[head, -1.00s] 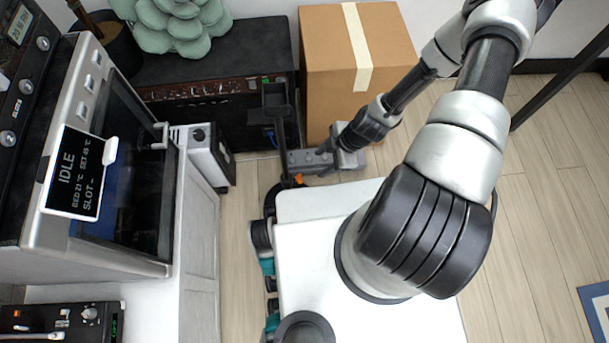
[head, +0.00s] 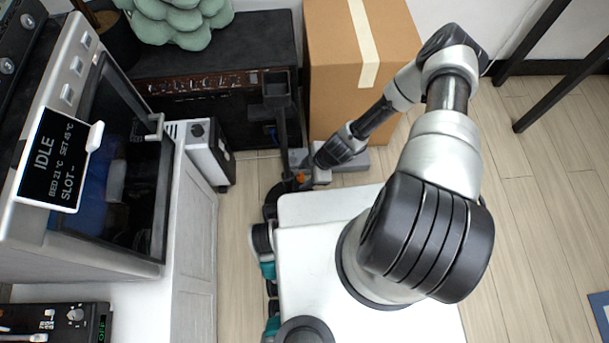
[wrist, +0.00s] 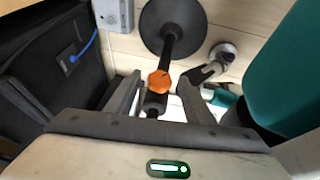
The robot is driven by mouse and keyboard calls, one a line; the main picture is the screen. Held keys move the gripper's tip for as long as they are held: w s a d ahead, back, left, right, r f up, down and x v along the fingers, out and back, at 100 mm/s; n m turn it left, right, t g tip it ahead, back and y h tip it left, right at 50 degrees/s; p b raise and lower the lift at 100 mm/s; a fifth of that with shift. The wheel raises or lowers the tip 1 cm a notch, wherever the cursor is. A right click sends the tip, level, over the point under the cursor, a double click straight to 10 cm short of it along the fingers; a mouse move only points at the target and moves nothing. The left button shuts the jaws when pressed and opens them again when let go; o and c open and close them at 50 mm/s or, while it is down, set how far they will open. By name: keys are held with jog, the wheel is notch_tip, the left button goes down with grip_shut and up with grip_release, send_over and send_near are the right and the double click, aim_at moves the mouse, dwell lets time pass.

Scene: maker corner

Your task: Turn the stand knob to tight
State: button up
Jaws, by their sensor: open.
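The stand knob is a small orange lobed knob on a thin dark pole. It shows in the wrist view (wrist: 158,81), and a bit of its orange shows in the head view (head: 301,177). The dark stand (head: 281,130) rises in front of the black amplifier-like box, and its round black base (wrist: 165,20) shows in the wrist view. My gripper (wrist: 162,86) is open, with one finger on each side of the pole at the knob. I see gaps between the fingers and the knob. In the head view my wrist partly hides this spot.
A cardboard box (head: 345,95) and the black amplifier-like box (head: 215,125) stand behind. A white cabinet with a machine showing an IDLE screen (head: 55,160) is at left. A teal cylinder (wrist: 287,70) sits close on the right in the wrist view. Open floor lies at right.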

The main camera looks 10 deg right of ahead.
jog(key=c, duration=1)
jog(key=shift+c, duration=0.2)
jog(key=shift+w+g, duration=0.15)
jog(key=shift+g, duration=0.15)
jog(key=g, duration=0.2)
jog(key=w+m+g, duration=0.1)
jog(key=g, duration=0.4)
jog(key=shift+w+f+m+g+y, duration=0.15)
jog(key=shift+f+m+g+y, duration=0.15)
jog(key=shift+m+g, duration=0.1)
jog(key=shift+d, duration=0.1)
jog(key=o, duration=1)
jog(key=shift+o, duration=0.2)
